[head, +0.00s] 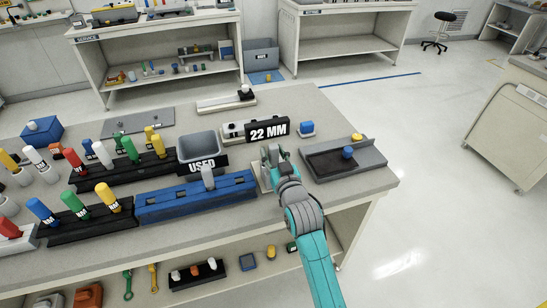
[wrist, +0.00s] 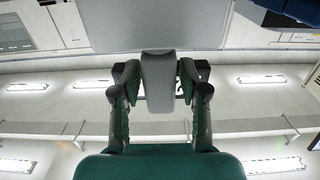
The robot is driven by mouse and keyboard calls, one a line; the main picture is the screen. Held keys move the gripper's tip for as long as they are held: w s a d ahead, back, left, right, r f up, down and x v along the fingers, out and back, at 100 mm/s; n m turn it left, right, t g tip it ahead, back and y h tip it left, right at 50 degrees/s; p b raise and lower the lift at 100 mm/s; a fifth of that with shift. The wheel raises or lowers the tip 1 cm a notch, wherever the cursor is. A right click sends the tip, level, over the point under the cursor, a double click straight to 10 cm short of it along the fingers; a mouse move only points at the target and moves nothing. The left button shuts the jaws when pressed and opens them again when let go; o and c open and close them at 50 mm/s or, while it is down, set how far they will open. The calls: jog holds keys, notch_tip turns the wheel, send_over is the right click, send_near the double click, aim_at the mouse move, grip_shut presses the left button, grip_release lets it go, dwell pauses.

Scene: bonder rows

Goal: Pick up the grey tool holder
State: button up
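A grey tool holder (head: 208,177) stands upright in the blue rack (head: 155,207) on the bench, near the rack's right part. My gripper (head: 272,155) is to the right of it, over a pale grey stand (head: 263,178), apart from the blue rack. In the wrist view my gripper (wrist: 160,80) has its fingers spread, with a grey block (wrist: 158,82) between them. Narrow gaps seem to show beside the block. Whether it is a tool holder, I cannot tell. A wide grey surface (wrist: 155,25) fills the top of that view.
A grey bin (head: 201,146) marked USED stands behind the blue rack. A 22 MM sign (head: 268,130) is behind my gripper. A grey tray (head: 365,165) with a blue piece lies to the right. Black racks (head: 90,222) with coloured holders fill the left.

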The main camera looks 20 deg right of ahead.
grip_shut()
